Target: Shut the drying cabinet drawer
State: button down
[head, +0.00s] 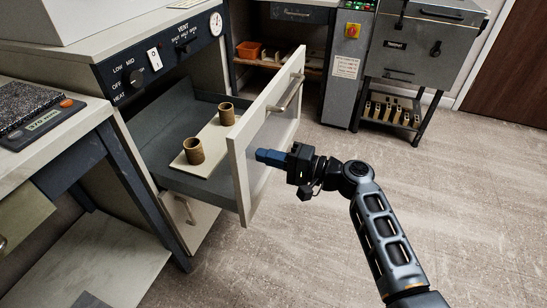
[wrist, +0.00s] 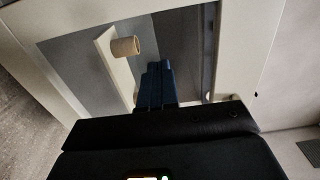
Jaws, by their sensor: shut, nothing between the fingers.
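The drying cabinet drawer (head: 239,166) stands pulled far out of the cabinet (head: 183,50), with a pale front and a metal bar handle (head: 287,93). Inside it a cream board (head: 212,143) bears two brown clay cylinders, one nearer (head: 194,152) and one farther (head: 226,114). My gripper (head: 262,156) is shut and empty, beside the outer face of the drawer front, below and left of the handle. Whether its blue fingertips touch the front I cannot tell. In the wrist view the shut fingers (wrist: 155,84) show with one cylinder (wrist: 125,46) beyond.
A bench with a scale (head: 40,117) stands at the left. A lower door (head: 188,215) is under the drawer. A grey machine (head: 416,50) on a stand and a control box (head: 346,68) stand at the back. The floor (head: 330,240) around my arm is clear.

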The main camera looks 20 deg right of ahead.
jog(key=b+x, duration=1.7)
jog(key=x, duration=1.2)
jog(key=shift+a+r, duration=0.2)
